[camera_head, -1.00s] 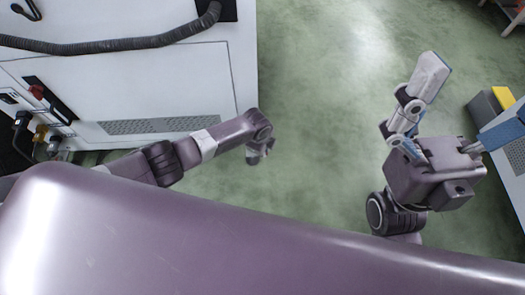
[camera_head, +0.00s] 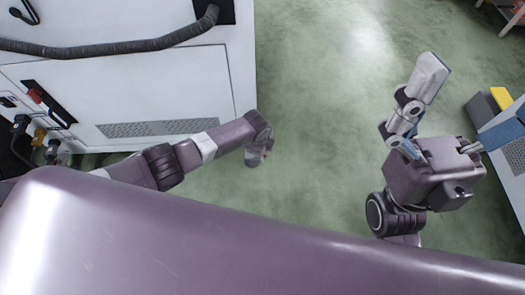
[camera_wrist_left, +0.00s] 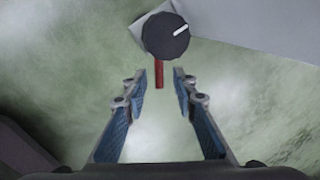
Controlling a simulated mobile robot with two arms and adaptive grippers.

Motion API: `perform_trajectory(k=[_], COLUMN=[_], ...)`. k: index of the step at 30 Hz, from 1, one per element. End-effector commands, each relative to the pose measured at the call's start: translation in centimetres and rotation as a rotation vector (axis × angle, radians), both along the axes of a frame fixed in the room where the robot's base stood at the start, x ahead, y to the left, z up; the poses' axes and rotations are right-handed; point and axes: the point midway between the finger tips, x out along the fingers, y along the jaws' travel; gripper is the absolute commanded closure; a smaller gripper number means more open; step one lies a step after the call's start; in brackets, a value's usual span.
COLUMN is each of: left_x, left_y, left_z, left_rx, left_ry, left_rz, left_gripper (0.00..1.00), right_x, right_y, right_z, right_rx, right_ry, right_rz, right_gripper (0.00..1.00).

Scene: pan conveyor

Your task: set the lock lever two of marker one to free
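In the left wrist view, a dark round knob (camera_wrist_left: 166,36) with a white line stands ahead of my left gripper. A short red lever (camera_wrist_left: 159,75) hangs straight down from below the knob, just ahead of the gap between the fingertips. My left gripper (camera_wrist_left: 160,78) is open with nothing between its blue pads. In the head view, the left gripper (camera_head: 257,155) is small and partly hidden by its wrist, past the white cabinet's right edge. My right gripper (camera_head: 476,88) is wide open and empty at the right. No label showing which marker or lever this is can be read.
A white cabinet (camera_head: 170,85) with a dark corrugated hose (camera_head: 110,44) stands at the left. Red and yellow connectors sit on its left part. A grey box with a yellow top (camera_head: 500,97) is at the far right. Green floor (camera_head: 320,110) lies clear between the arms.

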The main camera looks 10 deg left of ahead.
Motion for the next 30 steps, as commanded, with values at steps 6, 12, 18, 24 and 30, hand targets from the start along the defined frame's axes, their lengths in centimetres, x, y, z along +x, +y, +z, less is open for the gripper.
perform_trajectory(k=[6, 12, 18, 24, 30], left_x=[-0.1, -0.6, -1.1, -1.7, -2.1], left_y=[0.0, 0.1, 0.3, 0.5, 0.6], left_z=[0.9, 3.1, 6.0, 9.0, 11.1], left_rx=[-0.001, -0.001, -0.001, 0.001, 0.001], left_ry=[-0.001, -0.001, -0.002, -0.002, 0.0], left_rz=[-0.001, -0.002, -0.001, 0.0, 0.001], left_gripper=[0.74, 0.74, 0.74, 0.74, 0.74], right_x=[0.0, 0.0, 0.0, 0.0, 0.0], right_y=[0.0, 0.0, 0.0, 0.0, 0.0], right_z=[0.0, -0.1, -0.1, -0.1, -0.1], right_rx=[0.001, 0.001, -0.001, -0.001, -0.001], right_ry=[0.001, 0.002, 0.003, 0.004, 0.004], right_rz=[0.0, 0.001, 0.001, 0.001, 0.001], right_gripper=[0.0, 0.0, 0.0, 0.0, 0.0])
